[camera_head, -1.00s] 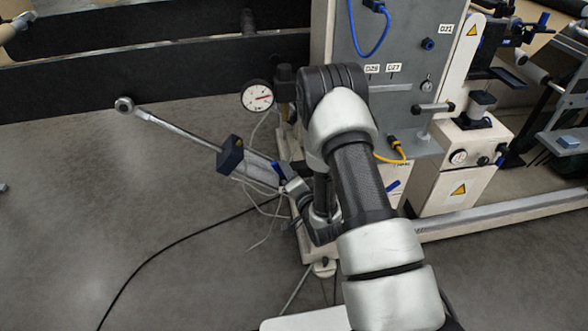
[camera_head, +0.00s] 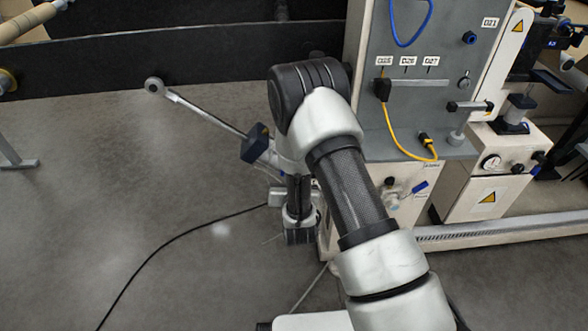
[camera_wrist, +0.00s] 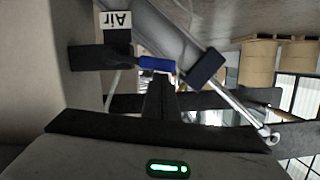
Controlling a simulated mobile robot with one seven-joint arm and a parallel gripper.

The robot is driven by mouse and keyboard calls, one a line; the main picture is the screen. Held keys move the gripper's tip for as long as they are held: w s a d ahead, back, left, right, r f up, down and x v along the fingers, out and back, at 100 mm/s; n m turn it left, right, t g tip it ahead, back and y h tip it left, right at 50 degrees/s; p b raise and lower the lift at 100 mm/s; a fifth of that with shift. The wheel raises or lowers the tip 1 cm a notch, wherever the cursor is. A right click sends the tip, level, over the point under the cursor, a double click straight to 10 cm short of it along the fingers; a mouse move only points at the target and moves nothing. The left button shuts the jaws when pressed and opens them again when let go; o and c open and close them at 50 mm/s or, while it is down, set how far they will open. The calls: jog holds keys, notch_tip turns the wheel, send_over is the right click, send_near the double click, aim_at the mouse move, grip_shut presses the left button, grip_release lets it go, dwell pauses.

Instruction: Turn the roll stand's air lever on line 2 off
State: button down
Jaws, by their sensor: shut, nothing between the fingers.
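In the wrist view a blue lever handle (camera_wrist: 157,64) sticks out sideways from a dark valve body (camera_wrist: 98,58), beside an upside-down "Air" label (camera_wrist: 116,20) on a pale panel. My gripper (camera_wrist: 160,84) is shut and empty, its dark fingers pointing toward the blue handle and close below it in the picture. I cannot tell whether they touch. In the head view my own arm hides the fingertips and most of this lever. Another blue-handled lever (camera_head: 419,188) sits on the cream cabinet, right of my arm.
A metal rod with a ring end (camera_head: 154,86) and a dark block (camera_head: 255,143) juts out left of my arm; the rod also shows in the wrist view (camera_wrist: 240,112). A grey panel (camera_head: 440,105) carries a yellow cable (camera_head: 397,143). A black cable (camera_head: 165,243) crosses open floor.

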jog(key=shift+a+f+n, duration=0.3)
jog(key=shift+a+f, duration=0.05)
jog(key=shift+f, duration=0.45)
jog(key=shift+s+f, duration=0.1)
jog(key=shift+f, duration=0.05)
